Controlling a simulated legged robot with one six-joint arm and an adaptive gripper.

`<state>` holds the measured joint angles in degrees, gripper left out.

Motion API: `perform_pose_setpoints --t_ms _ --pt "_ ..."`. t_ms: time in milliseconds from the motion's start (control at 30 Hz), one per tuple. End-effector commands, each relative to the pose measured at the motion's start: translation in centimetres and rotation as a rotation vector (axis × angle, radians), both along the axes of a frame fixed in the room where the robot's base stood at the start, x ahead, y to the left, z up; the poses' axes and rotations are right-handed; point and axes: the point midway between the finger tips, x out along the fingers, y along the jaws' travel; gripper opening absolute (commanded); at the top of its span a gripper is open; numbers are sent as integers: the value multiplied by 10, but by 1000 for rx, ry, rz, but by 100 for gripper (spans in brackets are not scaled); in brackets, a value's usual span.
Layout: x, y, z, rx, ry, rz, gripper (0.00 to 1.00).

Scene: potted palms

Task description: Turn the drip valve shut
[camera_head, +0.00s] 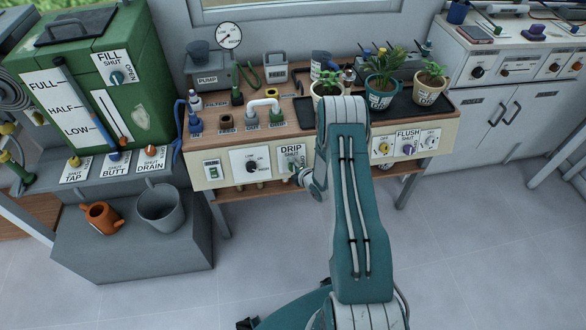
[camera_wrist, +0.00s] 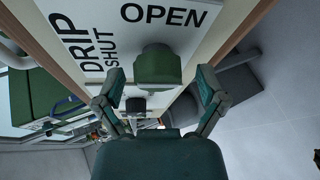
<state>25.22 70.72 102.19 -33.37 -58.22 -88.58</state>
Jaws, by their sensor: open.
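The drip valve's white plate, lettered DRIP, SHUT and OPEN, is on the bench front in the head view (camera_head: 290,150). In the wrist view the plate (camera_wrist: 100,22) is close and turned sideways. Its green knob (camera_wrist: 158,68) stands out from the plate, with OPEN above it and SHUT to its left in that picture. My gripper (camera_wrist: 158,80) is open, with one finger on each side of the knob and visible gaps between. In the head view my gripper (camera_head: 300,174) is at the plate and partly hides it. I cannot tell which label the knob points to.
Potted plants (camera_head: 381,82) stand on the bench above my arm. A green tank (camera_head: 85,85) is at the left. Floor in front is clear.

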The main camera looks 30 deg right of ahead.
Motion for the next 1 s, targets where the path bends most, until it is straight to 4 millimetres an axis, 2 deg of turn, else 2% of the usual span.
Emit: perform_pose_setpoints --t_ms 133,233,500,700,1000 --pt "-5 -2 3 0 0 -2 90" --pt "-18 -3 10 1 -1 -3 90" --pt "-69 -8 34 1 2 -3 90" --pt "-97 -11 47 0 2 -1 90" --pt "-107 -11 51 -1 1 1 90"
